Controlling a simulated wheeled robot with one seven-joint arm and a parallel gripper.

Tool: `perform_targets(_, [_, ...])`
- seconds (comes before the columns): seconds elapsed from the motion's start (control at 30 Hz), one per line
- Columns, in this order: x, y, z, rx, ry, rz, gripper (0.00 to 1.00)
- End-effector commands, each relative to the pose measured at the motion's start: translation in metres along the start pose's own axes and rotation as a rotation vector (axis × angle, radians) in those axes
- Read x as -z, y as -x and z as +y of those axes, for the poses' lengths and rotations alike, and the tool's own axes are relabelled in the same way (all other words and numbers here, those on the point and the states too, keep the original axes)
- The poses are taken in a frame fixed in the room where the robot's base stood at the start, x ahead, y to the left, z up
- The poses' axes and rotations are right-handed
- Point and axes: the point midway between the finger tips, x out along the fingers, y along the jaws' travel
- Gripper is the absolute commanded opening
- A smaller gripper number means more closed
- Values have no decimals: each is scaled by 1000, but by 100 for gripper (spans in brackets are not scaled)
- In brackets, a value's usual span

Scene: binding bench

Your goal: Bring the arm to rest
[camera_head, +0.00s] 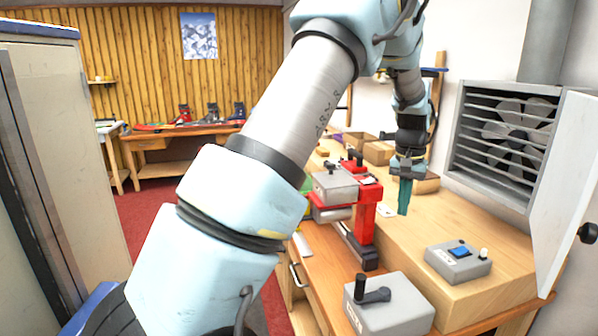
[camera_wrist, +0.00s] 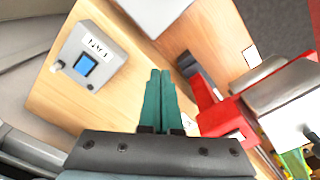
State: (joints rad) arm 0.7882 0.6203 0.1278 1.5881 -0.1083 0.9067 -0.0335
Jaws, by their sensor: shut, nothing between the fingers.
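My gripper (camera_head: 404,198) hangs fingers-down above the wooden bench top (camera_head: 440,215), to the right of a red and grey bench machine (camera_head: 365,215). In the wrist view its two green fingers (camera_wrist: 160,100) lie close together with nothing between them. My arm is raised and bent, reaching across the middle of the head view and hiding part of the room behind it.
A grey box with a blue button (camera_head: 458,262) sits on the bench, and a grey box with a black lever (camera_head: 388,305) stands at its front. A fan housing (camera_head: 508,135) with an open door (camera_head: 570,180) is at the right. Cardboard-coloured boxes (camera_head: 378,152) stand farther back.

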Motion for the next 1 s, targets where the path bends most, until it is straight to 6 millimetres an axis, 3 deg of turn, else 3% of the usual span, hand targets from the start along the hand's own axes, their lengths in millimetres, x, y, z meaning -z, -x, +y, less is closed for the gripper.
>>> perform_targets(0.03, [-20,3,-38,-3,59,10,0])
perform_targets(0.2, [-102,6,-131,2,217,45,0])
perform_targets(0.3, [-162,4,-170,12,305,68,0])
perform_targets(0.4, [-220,-1,-194,25,380,87,0])
perform_targets(0.5, [-265,-6,-204,38,434,100,0])
perform_targets(0.63, [-301,-11,-207,49,473,110,0])
perform_targets(0.77, [-312,-13,-207,53,485,111,0])
perform_targets(1.0, [-312,-13,-207,52,484,110,0])
